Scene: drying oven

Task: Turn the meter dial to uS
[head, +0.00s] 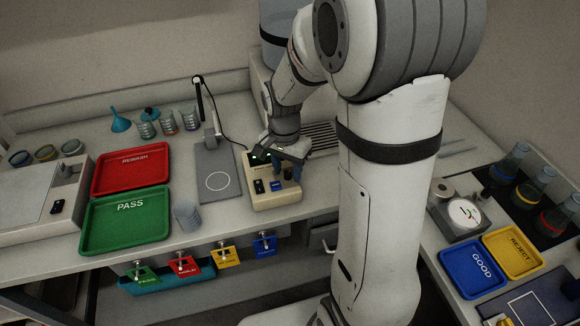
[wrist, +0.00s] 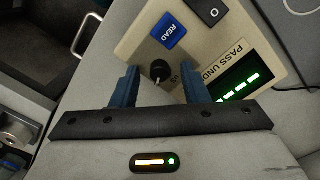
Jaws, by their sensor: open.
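The beige meter (head: 278,198) stands on the bench in the head view, below my gripper (head: 290,165). In the wrist view the meter (wrist: 140,42) shows a blue READ button (wrist: 168,30), a black switch (wrist: 211,10) and a lit green display (wrist: 238,86). The black dial (wrist: 158,68) sits between and just beyond the blue fingers of my gripper (wrist: 162,85). The fingers are apart, one on each side of the dial, and I cannot tell whether they touch it. Lettering beside the dial is partly hidden by the right finger, so its setting is unclear.
A grey probe stand plate (head: 217,172) with a cabled probe is left of the meter. A red tray (head: 131,169) and a green PASS tray (head: 125,220) lie farther left. Blue GOOD (head: 472,269) and yellow REJECT (head: 512,250) trays lie at the right.

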